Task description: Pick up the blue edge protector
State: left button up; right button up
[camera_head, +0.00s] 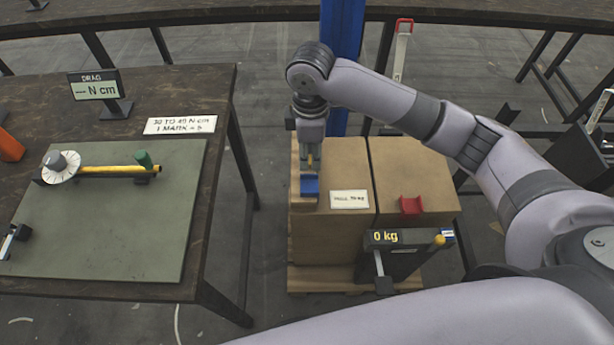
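The blue edge protector (310,187) is a small blue piece at the left cardboard box's top, near its left edge. My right gripper (310,168) points down directly above it, with its fingertips at or just over the blue piece. The fingers are seen narrow and small, so I cannot tell whether they are open or closed, or whether they touch it. My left gripper is not in view.
Two cardboard boxes (345,235) stand on a pallet; a red edge protector (411,205) sits on the right one. A 0 kg display (385,237) stands in front. A dark table (215,110) with a green mat (110,235) is left. A blue post (341,40) rises behind.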

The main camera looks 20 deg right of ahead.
notch_tip(320, 180, down, 6)
jog(key=s, duration=0.1)
send_over(310, 192)
jog(key=f, duration=0.5)
jog(key=shift+s+a, duration=0.1)
jog(key=shift+s, duration=0.15)
jog(key=f, duration=0.4)
jog(key=shift+w+f, duration=0.2)
jog(key=shift+w, duration=0.05)
jog(key=shift+f, duration=0.3)
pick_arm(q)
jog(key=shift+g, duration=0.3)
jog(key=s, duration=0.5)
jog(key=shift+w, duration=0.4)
pick_arm(e)
grip_shut()
